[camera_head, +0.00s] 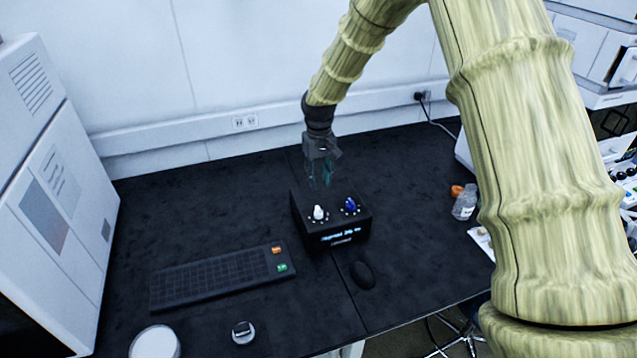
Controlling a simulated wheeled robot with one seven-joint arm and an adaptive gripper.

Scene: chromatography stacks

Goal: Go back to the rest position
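My arm, with a bamboo-like yellow-green surface, reaches in from the upper right and bends down over the bench. My gripper (321,180) points down above the back of a small black box (335,237). The box has a white knob (319,212), a blue knob (351,206) and a lit display on its front. The fingers look dark and teal and are small here. I cannot tell whether they are apart or closed, or whether they touch the box. No held object is visible.
A black keyboard (215,279) and mouse (362,274) lie in front of the box on the black bench (240,180). A grey-white instrument (55,200) stands at left. A white round object (155,342) is at the front left.

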